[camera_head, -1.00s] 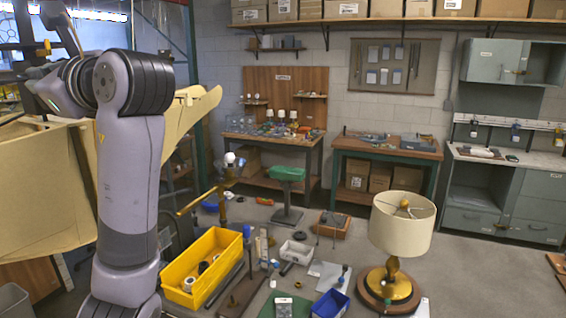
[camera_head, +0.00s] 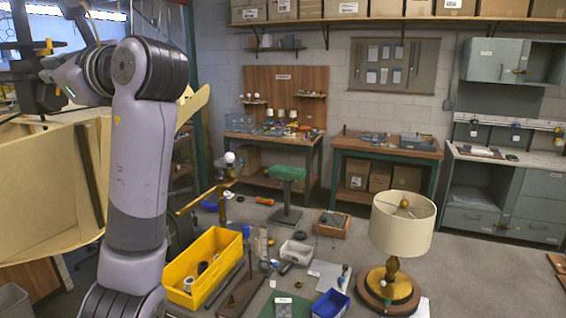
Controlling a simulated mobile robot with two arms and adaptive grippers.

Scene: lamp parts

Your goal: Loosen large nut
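A table lamp with a cream shade (camera_head: 401,228) stands upright at the right, with a brass body and round wooden base (camera_head: 370,291). A small brass knob (camera_head: 403,204) shows in the shade's top opening. I cannot make out a large nut for certain. A bare lamp-like stand with a white bulb (camera_head: 229,158) and a brass-coloured arm stands left of centre. My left gripper (camera_head: 30,82) is at the far upper left, far from the lamp; its fingers are small, dark and unclear. My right gripper is not in view.
A yellow bin (camera_head: 213,244) holding small parts, a blue bin (camera_head: 329,305), a white tray (camera_head: 297,251) and loose parts lie in front. A large cream panelled object (camera_head: 40,200) fills the left side. Workbenches (camera_head: 385,148) line the back wall. Grey floor is clear at right.

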